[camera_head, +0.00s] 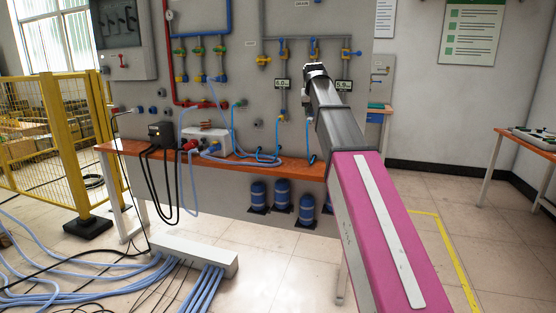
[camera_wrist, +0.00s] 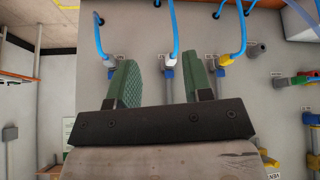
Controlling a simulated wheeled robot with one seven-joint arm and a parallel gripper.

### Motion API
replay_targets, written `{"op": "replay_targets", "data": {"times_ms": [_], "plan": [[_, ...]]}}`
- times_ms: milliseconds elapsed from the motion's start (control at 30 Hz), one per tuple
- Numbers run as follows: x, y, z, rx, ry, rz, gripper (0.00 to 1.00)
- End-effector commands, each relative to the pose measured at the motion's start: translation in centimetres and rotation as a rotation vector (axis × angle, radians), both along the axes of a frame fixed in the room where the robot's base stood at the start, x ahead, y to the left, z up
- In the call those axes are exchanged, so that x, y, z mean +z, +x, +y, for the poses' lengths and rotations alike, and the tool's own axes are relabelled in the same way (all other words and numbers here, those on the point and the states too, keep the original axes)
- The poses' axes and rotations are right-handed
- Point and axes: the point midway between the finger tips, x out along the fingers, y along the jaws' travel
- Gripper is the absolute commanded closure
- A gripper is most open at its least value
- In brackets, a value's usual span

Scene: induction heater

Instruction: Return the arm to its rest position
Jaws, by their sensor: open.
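My gripper shows in the wrist view (camera_wrist: 160,75) with its two green-padded fingers apart and nothing held between them. The wall panel with its fittings is beyond the fingers. In the head view my arm reaches forward from the lower right to the right part of the grey panel (camera_head: 240,90). Its far end is near two small displays; the fingers cannot be made out there. In the wrist view a blue hose (camera_wrist: 174,25) with a white end lies beyond the gap between the fingers. Whether either finger touches a fitting cannot be told.
An orange-topped bench (camera_head: 240,160) runs along the panel, with a white box (camera_head: 206,141) and a dark box (camera_head: 160,132) on it. Blue cylinders (camera_head: 282,193) stand below. A yellow fence (camera_head: 62,140) is at left. Hoses cover the left floor; a table (camera_head: 535,142) is at right.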

Motion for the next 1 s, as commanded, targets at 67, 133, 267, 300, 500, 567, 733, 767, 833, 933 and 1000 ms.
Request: {"op": "replay_targets", "data": {"times_ms": [67, 133, 267, 300, 500, 567, 733, 767, 833, 933, 1000], "plan": [[-4.6, -1.1, -0.4, 0.004, 0.001, 0.034, 0.54], [-8.0, -1.8, -0.7, 0.007, 0.001, 0.059, 0.54], [-14.2, -3.5, -1.2, 0.014, 0.002, 0.108, 0.54], [-16.1, -4.1, -1.3, 0.017, 0.003, 0.123, 0.54], [-24.9, -7.7, -2.0, 0.025, 0.010, 0.196, 0.54], [-27.4, -9.0, -2.3, 0.028, 0.013, 0.218, 0.54], [-34.0, -13.0, -2.9, 0.034, 0.019, 0.281, 0.54], [-35.1, -13.7, -3.0, 0.035, 0.021, 0.291, 0.54], [-37.6, -15.6, -3.2, 0.037, 0.026, 0.317, 0.54], [-41.0, -18.4, -3.5, 0.039, 0.031, 0.354, 0.54], [-43.2, -20.4, -3.7, 0.041, 0.036, 0.379, 0.54]]}}
